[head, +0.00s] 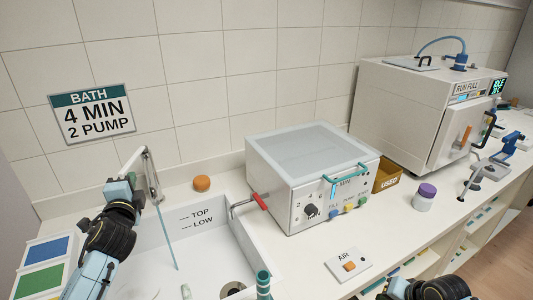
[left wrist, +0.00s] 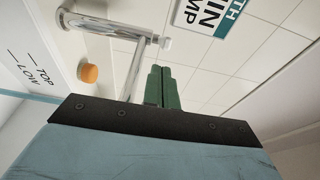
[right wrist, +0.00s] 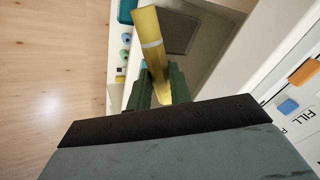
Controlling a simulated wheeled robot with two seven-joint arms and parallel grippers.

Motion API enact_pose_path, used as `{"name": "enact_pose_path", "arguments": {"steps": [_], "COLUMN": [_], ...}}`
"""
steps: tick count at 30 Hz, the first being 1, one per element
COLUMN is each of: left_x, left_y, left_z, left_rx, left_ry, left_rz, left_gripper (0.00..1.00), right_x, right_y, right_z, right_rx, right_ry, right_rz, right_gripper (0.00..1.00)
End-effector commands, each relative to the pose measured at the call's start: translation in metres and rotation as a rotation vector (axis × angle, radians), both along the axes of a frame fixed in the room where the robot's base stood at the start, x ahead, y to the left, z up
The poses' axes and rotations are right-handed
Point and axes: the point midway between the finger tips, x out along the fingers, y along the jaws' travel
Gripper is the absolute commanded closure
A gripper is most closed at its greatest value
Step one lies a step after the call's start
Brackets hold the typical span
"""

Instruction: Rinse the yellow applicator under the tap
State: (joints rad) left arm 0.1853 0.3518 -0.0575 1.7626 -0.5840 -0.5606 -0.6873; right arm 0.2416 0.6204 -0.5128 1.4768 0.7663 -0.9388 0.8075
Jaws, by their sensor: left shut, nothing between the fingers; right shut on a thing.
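The tap (head: 151,175) stands at the back left of the white sink (head: 205,255). A thin blue stream (head: 168,238) runs down from it into the basin. My left gripper (left wrist: 163,88) is shut and empty, close beside the tap (left wrist: 133,70); whether it touches the tap I cannot tell. The yellow applicator (right wrist: 151,45), with a pale band, is held between the green fingers of my right gripper (right wrist: 155,92). In the head view only my right wrist shows at the bottom edge, so the applicator is hidden there.
A white control box (head: 312,180) with a red-handled side pipe stands right of the sink. An orange knob (head: 202,183) sits on the back ledge. A teal tube (head: 263,282) stands at the sink's front right. An AIR plate (head: 349,265) and purple-lidded jar (head: 425,197) are farther right.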

Motion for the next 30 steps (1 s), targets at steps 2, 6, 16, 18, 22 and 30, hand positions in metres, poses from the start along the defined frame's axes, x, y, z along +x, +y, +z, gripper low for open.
{"name": "enact_pose_path", "arguments": {"steps": [2, 6, 16, 18, 22, 30], "left_x": [0.013, 0.031, 0.045, 0.045, 0.045, 0.042], "left_y": [0.004, 0.01, 0.015, 0.015, 0.015, 0.027], "left_z": [0.001, 0.0, 0.0, 0.0, 0.0, 0.003], "left_rx": [-0.001, -0.001, 0.0, 0.0, 0.0, 0.007], "left_ry": [-0.001, 0.0, 0.0, 0.0, 0.0, 0.004], "left_rz": [0.0, 0.0, -0.001, -0.001, -0.001, -0.078], "left_gripper": [1.0, 1.0, 1.0, 1.0, 1.0, 1.0], "right_x": [0.0, 0.0, 0.0, 0.0, 0.0, 0.0], "right_y": [0.0, 0.0, 0.0, 0.0, 0.0, 0.0], "right_z": [0.0, 0.0, 0.0, 0.0, 0.0, 0.017], "right_rx": [0.0, 0.0, 0.0, 0.0, 0.0, 0.0], "right_ry": [-0.001, -0.001, -0.001, -0.001, -0.001, -0.001], "right_rz": [0.0, 0.0, 0.0, 0.0, 0.0, 0.0], "right_gripper": [1.0, 1.0, 1.0, 1.0, 1.0, 1.0]}}
